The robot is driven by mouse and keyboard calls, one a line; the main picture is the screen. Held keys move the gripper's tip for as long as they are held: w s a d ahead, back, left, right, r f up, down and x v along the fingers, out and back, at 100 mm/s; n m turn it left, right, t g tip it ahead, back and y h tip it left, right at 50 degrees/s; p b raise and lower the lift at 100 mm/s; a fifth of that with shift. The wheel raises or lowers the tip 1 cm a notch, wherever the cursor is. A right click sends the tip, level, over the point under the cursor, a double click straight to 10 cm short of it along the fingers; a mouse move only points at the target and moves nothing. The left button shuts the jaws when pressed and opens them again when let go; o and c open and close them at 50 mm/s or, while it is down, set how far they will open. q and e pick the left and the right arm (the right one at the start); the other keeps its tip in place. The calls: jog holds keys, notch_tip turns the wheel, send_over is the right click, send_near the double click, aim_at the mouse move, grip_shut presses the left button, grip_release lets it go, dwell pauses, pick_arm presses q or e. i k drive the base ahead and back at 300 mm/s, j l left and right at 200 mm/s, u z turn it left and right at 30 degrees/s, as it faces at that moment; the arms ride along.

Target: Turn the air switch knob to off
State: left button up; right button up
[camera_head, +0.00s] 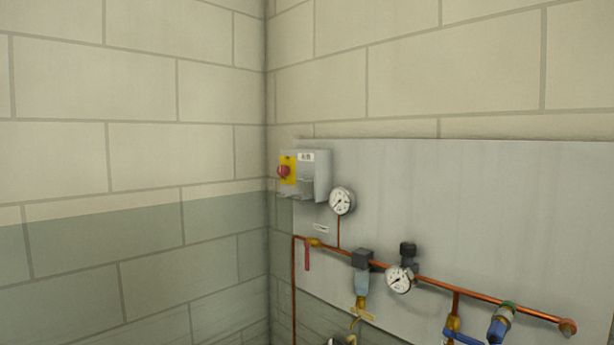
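A red knob (284,171) sits on a yellow plate (290,165) on the left face of a grey switch box (320,175). The box is mounted at the upper left of a grey wall panel (470,210), near the room corner. A small white label (306,157) with dark lettering is on the box, too small to read surely. The knob's exact turn position is too small to tell. Neither of my grippers shows in this view, and nothing touches the knob.
A round gauge (341,201) stands just right of the box. A copper pipe (480,293) runs below with a red lever (307,255), a second gauge (399,279) and a blue fitting (499,323). The block wall (140,150) on the left is bare.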

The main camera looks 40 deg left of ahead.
aim_at(283, 170)
jog(key=k+j+u, duration=0.1)
jog(key=j+u, duration=0.1)
jog(key=u, duration=0.35)
jog(key=j+u, duration=0.15)
jog(key=u, duration=0.3)
jog(key=l+u, duration=0.4)
jog(key=u, duration=0.15)
